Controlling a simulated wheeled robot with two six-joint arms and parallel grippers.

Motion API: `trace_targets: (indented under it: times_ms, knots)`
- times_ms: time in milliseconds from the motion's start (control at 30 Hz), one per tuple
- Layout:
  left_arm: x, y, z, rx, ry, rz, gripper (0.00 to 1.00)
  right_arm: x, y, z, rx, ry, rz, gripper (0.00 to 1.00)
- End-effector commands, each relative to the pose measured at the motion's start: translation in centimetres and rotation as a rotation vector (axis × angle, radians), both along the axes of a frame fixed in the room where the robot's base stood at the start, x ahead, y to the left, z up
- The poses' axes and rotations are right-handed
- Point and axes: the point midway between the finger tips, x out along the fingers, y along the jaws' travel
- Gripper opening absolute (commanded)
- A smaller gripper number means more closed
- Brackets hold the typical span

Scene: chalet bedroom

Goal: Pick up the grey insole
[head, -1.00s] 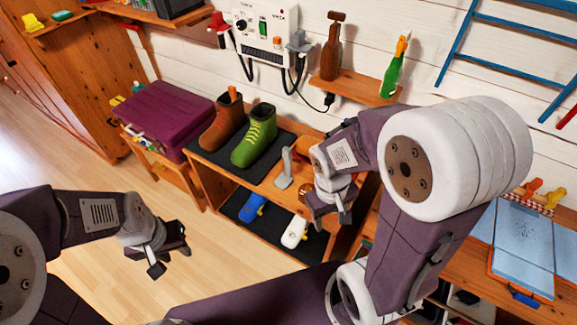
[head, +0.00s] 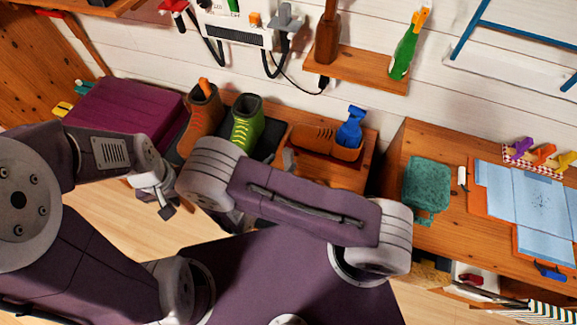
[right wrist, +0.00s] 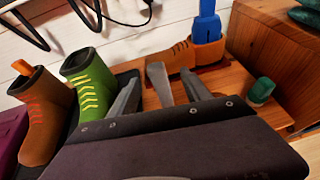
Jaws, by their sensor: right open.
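The grey insole (right wrist: 158,84) stands upright in the right wrist view, between the green boot (right wrist: 88,82) and the low brown shoe (right wrist: 182,57). In the head view only its upper part (head: 288,159) shows above my right arm. My right gripper (right wrist: 160,78) is open. In the wrist view the insole shows between its two fingers; I cannot tell how far apart in depth they are, and no contact is seen. In the head view my right arm hides most of this gripper. My left gripper (head: 166,207) hangs at the left, away from the insole, its jaws unclear.
A brown boot (right wrist: 45,105) stands left of the green boot. A blue object (right wrist: 207,24) sits in the low brown shoe. A green jar (right wrist: 261,90) stands at the right. A purple box (head: 125,112) is at the left, a wooden counter (head: 440,240) at the right.

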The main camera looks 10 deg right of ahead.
Motion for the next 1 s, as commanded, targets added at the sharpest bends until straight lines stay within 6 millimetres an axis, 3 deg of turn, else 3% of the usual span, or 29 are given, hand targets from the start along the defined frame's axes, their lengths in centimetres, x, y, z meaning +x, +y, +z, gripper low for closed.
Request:
trace_targets:
  times_ms: [200, 433, 667, 933, 1000]
  knots:
    - [0.0, 0.0, 0.5, 0.0, 0.0, 0.0, 0.36, 2.3, -2.0, -1.1, 0.0, 0.0, -0.008, 0.56]
    - [0.0, 0.0, 0.7, 0.0, 0.0, 0.0, 0.36, 3.2, -2.8, -1.5, 0.001, 0.001, -0.008, 0.56]
    - [0.0, 0.0, 1.4, 0.0, -0.001, 0.0, 0.36, 6.2, -5.1, -2.8, 0.002, 0.001, -0.009, 0.56]
    - [0.0, 0.0, 1.4, 0.0, 0.0, 0.0, 0.36, 6.7, -5.4, -3.1, 0.002, 0.0, -0.005, 0.56]
    - [0.0, 0.0, 1.4, 0.0, 0.0, 0.0, 0.36, 6.6, -5.4, -3.1, 0.002, 0.0, -0.005, 0.4]
